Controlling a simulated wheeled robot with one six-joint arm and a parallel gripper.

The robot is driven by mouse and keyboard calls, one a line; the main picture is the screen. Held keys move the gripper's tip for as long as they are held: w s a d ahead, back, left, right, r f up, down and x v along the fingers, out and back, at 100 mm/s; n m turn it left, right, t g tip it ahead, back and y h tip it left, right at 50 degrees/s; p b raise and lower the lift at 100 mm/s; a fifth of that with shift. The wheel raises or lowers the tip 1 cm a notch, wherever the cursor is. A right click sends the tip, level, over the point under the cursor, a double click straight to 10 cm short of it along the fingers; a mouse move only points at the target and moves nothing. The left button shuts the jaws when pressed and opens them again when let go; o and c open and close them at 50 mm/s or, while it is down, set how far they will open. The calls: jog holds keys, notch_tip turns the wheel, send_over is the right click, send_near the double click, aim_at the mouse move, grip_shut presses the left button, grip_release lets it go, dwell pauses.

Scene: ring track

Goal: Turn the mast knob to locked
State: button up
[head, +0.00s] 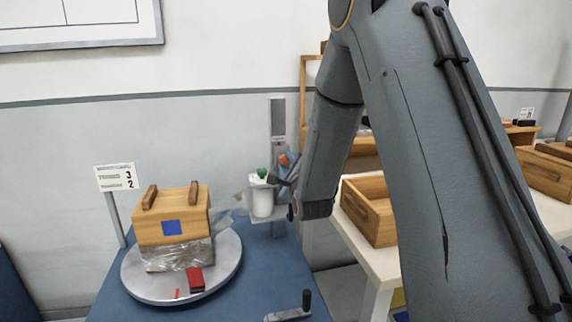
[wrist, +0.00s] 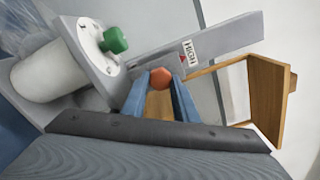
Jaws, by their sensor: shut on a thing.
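The grey mast (head: 278,118) stands at the back of the blue base, and its upper part also shows in the wrist view (wrist: 225,42). The orange faceted mast knob (wrist: 161,78) sits between the two blue fingers of my gripper (wrist: 160,92), near a HIGH label (wrist: 188,54) with a red triangle. My gripper is shut on this knob. In the head view my gripper (head: 289,168) is at the mast, small and partly hidden by my arm. A locked mark is not readable in either view.
A white film roll (head: 262,198) with a green knob (wrist: 115,40) is beside the mast. Clear film runs from it to a wooden box (head: 172,215) on a round turntable (head: 232,262). A black-handled crank (head: 306,302) is in front. A table with a wooden crate (head: 368,212) stands right.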

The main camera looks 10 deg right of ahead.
dwell(0.3)
jog(key=o, duration=1)
jog(key=shift+s, duration=0.1)
jog(key=s, duration=0.7)
jog(key=shift+s+b, duration=0.35)
